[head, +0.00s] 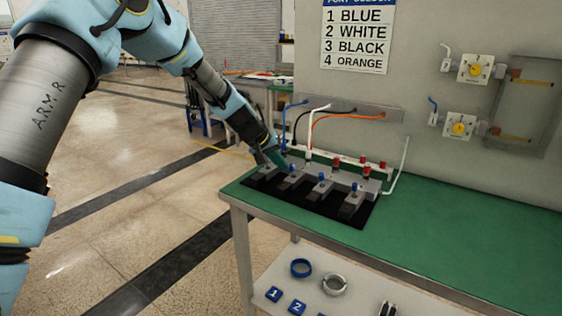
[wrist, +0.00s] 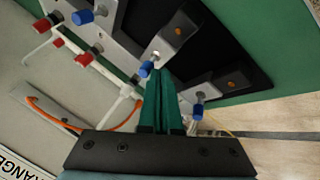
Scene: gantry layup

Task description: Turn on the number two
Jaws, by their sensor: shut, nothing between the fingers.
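A valve bank (head: 318,184) with blue-capped levers and red knobs sits on a black plate on the green table. My gripper (head: 279,158) is shut and empty, reaching down at its left end. In the wrist view, the teal fingers (wrist: 158,72) end right beside a blue-capped lever (wrist: 146,68); I cannot tell if they touch. Another blue lever (wrist: 198,110) is right of the fingers, and one more (wrist: 82,17) is at the upper left. The port sign (head: 357,37) reads 1 blue, 2 white, 3 black, 4 orange. My gripper partly hides the bank's left end.
Blue, black, white and orange hoses (head: 347,115) rise behind the bank. A white pipe (head: 400,167) stands at its right. Two yellow-knobbed wall valves (head: 458,128) are farther right. The green tabletop (head: 470,235) is clear there. Numbered blue tags (head: 298,306) lie on the lower shelf.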

